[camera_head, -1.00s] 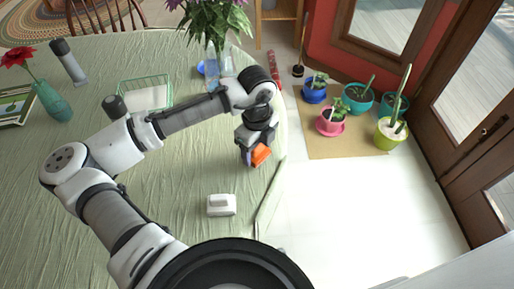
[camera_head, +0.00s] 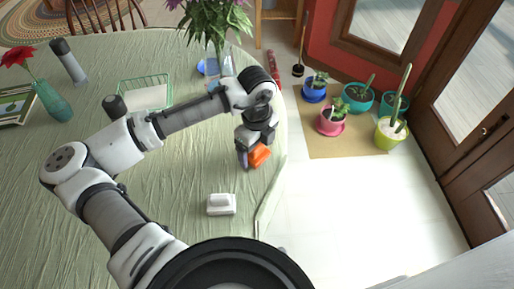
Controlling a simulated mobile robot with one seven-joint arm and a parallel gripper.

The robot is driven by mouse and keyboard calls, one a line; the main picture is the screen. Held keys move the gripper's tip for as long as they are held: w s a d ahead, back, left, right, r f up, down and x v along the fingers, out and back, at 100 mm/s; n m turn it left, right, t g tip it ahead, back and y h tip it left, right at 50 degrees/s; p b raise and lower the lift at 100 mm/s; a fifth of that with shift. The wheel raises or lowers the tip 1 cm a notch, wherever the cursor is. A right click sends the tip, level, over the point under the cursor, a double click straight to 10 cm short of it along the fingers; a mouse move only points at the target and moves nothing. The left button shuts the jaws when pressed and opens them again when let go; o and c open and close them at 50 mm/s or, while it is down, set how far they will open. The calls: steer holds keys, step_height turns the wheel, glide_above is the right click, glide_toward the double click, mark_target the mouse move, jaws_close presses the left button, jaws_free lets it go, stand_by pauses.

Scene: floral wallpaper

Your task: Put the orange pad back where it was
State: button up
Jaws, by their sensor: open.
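The orange pad (camera_head: 260,155) is at the right part of the green-covered table, near its right edge. My gripper (camera_head: 250,156) is right at the pad, pointing down, with its jaws open. One finger shows to the left of the pad; the other is hard to make out. A small purple-blue patch shows beside the left finger. I cannot tell whether the pad rests on the cloth or touches a finger.
A white block-like dish (camera_head: 221,204) lies nearer on the table. Table edge is close on the right.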

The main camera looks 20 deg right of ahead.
step_height(320, 180, up, 12)
steer(key=shift+f, duration=0.25)
stand_by(0.4)
